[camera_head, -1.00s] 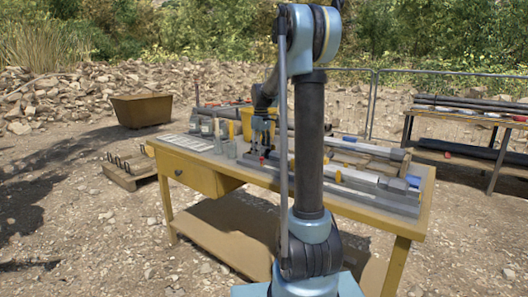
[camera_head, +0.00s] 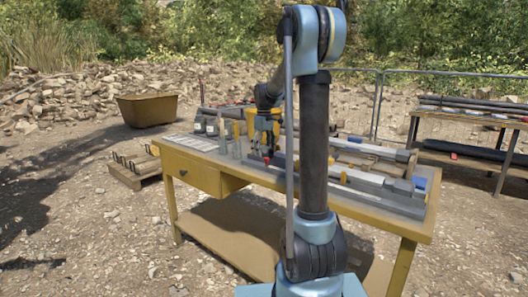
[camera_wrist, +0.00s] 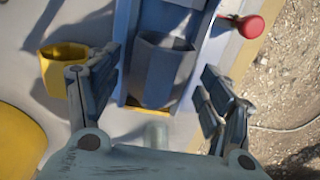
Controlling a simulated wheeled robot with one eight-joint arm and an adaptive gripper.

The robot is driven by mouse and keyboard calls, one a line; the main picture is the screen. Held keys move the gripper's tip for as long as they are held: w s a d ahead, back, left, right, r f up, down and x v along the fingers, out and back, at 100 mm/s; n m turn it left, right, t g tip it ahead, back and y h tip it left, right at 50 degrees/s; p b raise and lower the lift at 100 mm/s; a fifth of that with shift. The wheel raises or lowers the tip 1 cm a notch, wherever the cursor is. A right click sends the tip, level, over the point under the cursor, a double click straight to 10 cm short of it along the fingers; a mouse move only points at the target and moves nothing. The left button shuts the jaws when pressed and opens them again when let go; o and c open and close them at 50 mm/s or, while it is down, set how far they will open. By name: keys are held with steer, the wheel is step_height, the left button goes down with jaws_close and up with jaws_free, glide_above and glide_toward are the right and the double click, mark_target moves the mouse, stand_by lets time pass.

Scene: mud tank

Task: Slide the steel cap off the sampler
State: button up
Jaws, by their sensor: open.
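In the wrist view a grey, faceted steel piece (camera_wrist: 162,70), apparently the sampler's cap, lies in a blue-grey channel (camera_wrist: 210,55). My gripper (camera_wrist: 157,92) is open, one finger pad on each side of this piece. I see a gap at the right finger; whether the left finger touches cannot be told. In the head view my gripper (camera_head: 265,138) is over the left end of the long grey rail (camera_head: 375,203) on the yellow table. The sampler's tube (camera_head: 370,181) seems to lie along that rail, partly hidden by my arm.
A red knob (camera_wrist: 250,27) sticks out right of the channel, and a yellow cup-like piece (camera_wrist: 65,68) stands left of it. Bottles (camera_head: 211,126) and a white sheet (camera_head: 188,142) occupy the table's left end. A pipe rack (camera_head: 470,125) stands at right.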

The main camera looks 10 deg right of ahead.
mark_target(264, 147)
steer(key=shift+s+r, duration=0.1)
steer(key=shift+r, duration=3.75)
